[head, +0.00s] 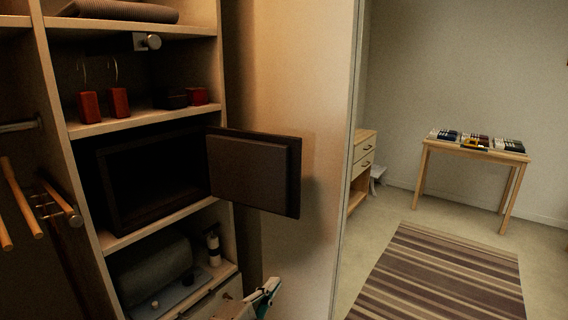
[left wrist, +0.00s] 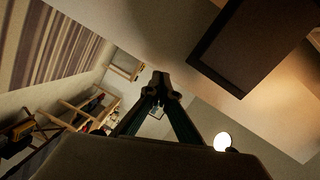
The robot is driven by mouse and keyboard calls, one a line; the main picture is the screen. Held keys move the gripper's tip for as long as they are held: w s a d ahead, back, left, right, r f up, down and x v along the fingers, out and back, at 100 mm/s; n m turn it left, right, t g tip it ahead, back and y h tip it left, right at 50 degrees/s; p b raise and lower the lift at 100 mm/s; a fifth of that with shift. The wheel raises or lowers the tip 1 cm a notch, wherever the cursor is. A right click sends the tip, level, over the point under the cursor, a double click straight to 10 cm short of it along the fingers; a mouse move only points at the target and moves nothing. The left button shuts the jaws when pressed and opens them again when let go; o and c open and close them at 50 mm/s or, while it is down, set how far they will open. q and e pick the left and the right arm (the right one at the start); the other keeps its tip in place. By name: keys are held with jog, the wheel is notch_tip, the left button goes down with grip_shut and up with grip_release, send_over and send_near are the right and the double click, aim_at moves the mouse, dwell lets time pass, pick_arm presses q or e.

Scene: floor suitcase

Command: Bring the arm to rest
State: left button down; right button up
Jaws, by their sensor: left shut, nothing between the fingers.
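My left gripper (head: 268,290) shows at the bottom edge of the head view, low in front of the wardrobe. It is shut and empty. In the left wrist view its fingers (left wrist: 160,84) meet at the tips with nothing between them. The gripper is below the dark safe door (head: 253,172), which stands swung open to the right, and apart from it. The door also shows as a dark panel in the left wrist view (left wrist: 245,45). My right gripper is in neither view.
The open safe (head: 150,178) looks empty and dark inside. Red blocks with hooks (head: 119,102) stand on the shelf above. A grey rolled item (head: 152,272) lies below. A small table (head: 475,151) and a striped rug (head: 440,275) are at the right. Floor beside the rug is clear.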

pick_arm(q)
jog(key=s+a+f+n+g+y, duration=0.1)
jog(key=s+a+f+n, duration=0.4)
jog(key=f, duration=0.5)
jog(key=s+a+f+n+g+y, duration=0.1)
jog(key=s+a+f+n, duration=0.3)
jog(key=s+f, duration=0.6)
jog(key=s+a+f+n+g+y, duration=0.2)
jog(key=s+a+f+n, duration=0.3)
jog(key=f, duration=0.5)
jog(key=s+a, duration=0.2)
jog(key=a, duration=0.1)
jog(key=shift+s+f+n, duration=0.2)
jog(key=shift+s+n, duration=0.1)
jog(key=shift+s, duration=0.05)
